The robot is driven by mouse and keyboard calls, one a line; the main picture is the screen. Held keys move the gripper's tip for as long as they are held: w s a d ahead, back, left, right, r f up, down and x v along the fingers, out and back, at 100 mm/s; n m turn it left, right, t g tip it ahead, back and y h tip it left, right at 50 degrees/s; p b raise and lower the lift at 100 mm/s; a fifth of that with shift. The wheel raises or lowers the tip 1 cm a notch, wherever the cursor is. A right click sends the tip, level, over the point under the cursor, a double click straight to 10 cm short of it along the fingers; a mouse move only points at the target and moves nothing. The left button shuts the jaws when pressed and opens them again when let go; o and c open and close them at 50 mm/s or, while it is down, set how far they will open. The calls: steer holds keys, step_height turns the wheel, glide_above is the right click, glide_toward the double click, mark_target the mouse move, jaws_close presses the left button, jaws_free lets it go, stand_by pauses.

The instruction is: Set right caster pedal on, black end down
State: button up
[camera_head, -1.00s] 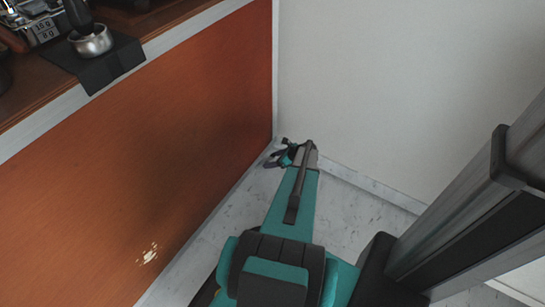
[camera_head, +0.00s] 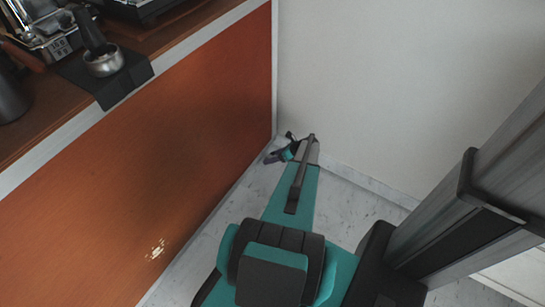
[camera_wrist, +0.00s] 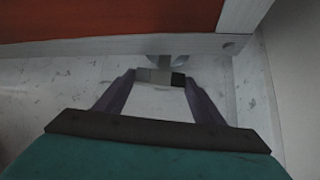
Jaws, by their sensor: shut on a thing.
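The caster pedal (camera_wrist: 161,77) shows in the wrist view as a small bar below the cart's bottom rail, with a grey left part and a black right end (camera_wrist: 178,79). My gripper (camera_wrist: 160,80) is shut on this pedal, one fingertip at each end. Part of the grey caster (camera_wrist: 170,61) shows just behind it, under the rail. I cannot tell which end of the pedal sits lower. In the head view my gripper (camera_head: 279,154) is low near the floor at the cart's far corner; the pedal and caster cannot be made out there.
The cart's orange side panel (camera_head: 170,140) stands along the left, with a portafilter (camera_head: 103,60) and black mat (camera_head: 120,82) on its counter. A white wall (camera_head: 400,90) closes the far side. The pale floor (camera_wrist: 60,95) around my gripper is clear.

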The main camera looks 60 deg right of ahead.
stand_by(0.3)
steer(key=o, duration=1.1)
steer(key=shift+c, duration=0.2)
steer(key=shift+s, duration=0.1)
steer(key=p+v, duration=0.2)
steer(key=v, duration=1.1)
steer(key=shift+s+r+p, duration=0.2)
steer(key=shift+r+p, duration=0.1)
steer(key=shift+s+d, duration=0.1)
